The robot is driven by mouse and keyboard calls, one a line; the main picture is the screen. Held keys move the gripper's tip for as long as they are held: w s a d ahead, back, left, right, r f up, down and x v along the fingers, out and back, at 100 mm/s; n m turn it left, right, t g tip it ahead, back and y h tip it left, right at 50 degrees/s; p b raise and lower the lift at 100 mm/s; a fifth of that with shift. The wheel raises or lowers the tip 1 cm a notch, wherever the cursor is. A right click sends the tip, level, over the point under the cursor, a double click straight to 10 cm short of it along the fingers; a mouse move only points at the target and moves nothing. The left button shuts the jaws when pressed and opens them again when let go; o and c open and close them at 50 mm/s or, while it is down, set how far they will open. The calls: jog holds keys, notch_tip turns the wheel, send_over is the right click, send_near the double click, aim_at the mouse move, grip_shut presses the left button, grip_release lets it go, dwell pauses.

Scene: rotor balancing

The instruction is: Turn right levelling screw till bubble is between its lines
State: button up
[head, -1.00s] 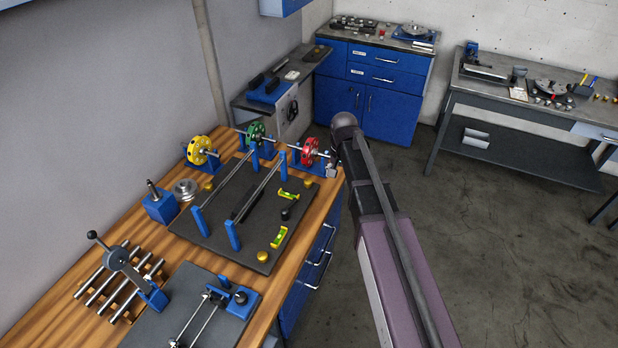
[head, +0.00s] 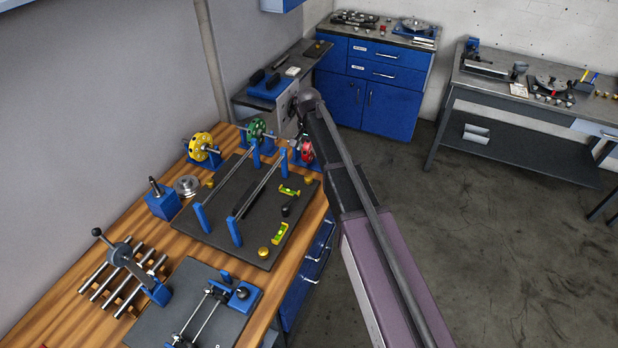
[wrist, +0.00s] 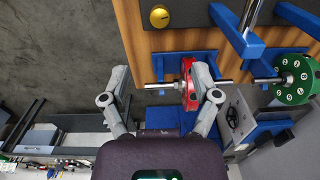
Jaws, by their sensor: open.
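The dark balancing plate (head: 210,225) lies on the wooden bench. A gold levelling screw (head: 307,180) sits at its far right corner; what appears to be the same screw shows in the wrist view (wrist: 160,17). Another gold screw (head: 263,252) is at the near corner, and a third (head: 210,183) is at the far left. Two yellow-green levels (head: 289,190) (head: 280,232) lie on the right side; their bubbles are too small to read. My gripper (wrist: 159,70) is open and empty in the wrist view, its right finger overlapping the red rotor. The head view does not show its fingers clearly.
The red rotor (wrist: 188,82) on its shaft and the green rotor (wrist: 296,80) stand on blue supports behind the plate. A yellow rotor (head: 201,146) stands farther left. Blue posts with rails (head: 265,187) rise from the plate. A black knob (head: 286,210) sits between the levels.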

aim_at(308, 177)
jog(key=shift+f+b, duration=6.8)
jog(key=shift+f, duration=0.05)
grip_shut()
